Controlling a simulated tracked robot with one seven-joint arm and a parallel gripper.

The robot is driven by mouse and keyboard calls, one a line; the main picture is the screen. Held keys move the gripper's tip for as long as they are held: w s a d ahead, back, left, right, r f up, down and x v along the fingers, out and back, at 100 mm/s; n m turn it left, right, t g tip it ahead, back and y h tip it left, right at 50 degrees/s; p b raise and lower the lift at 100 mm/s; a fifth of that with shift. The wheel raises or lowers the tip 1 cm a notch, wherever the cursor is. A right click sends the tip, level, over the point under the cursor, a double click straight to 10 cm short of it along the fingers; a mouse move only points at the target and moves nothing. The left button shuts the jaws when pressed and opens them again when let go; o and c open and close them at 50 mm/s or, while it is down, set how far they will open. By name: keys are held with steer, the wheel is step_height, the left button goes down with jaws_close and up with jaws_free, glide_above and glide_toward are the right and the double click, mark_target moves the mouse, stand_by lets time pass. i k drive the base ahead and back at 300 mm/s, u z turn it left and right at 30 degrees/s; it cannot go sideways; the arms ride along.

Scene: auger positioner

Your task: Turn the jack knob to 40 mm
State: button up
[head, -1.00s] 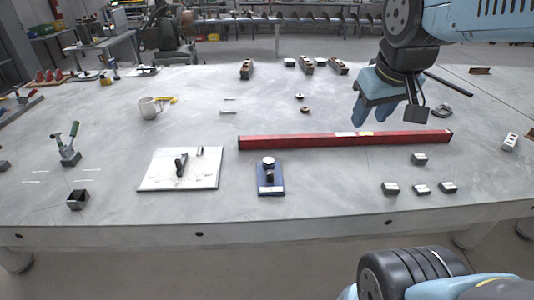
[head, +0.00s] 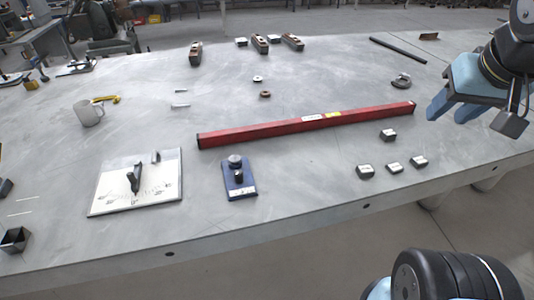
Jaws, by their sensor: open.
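The jack (head: 239,177) is a small device on a blue base plate in the front middle of the table, with a round grey knob (head: 235,161) on top. A pale label strip lies at its front edge; its marks are too small to read. My gripper (head: 455,112), with blue fingers, is open and empty above the right side of the table. It is well to the right of the jack and apart from it.
A long red level (head: 310,124) lies behind and right of the jack. A white plate with a dial scale and black lever (head: 136,180) lies to its left. Several small metal blocks (head: 395,168) sit at the right front. A mug (head: 88,113) stands at the left. Table (head: 300,185) is clear right of the jack.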

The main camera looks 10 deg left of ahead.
mark_target(238, 175)
steer(key=z, duration=0.6)
steer(key=k, duration=0.85)
steer(key=u, duration=1.35)
steer(key=i, duration=0.5)
steer(key=u, duration=0.05)
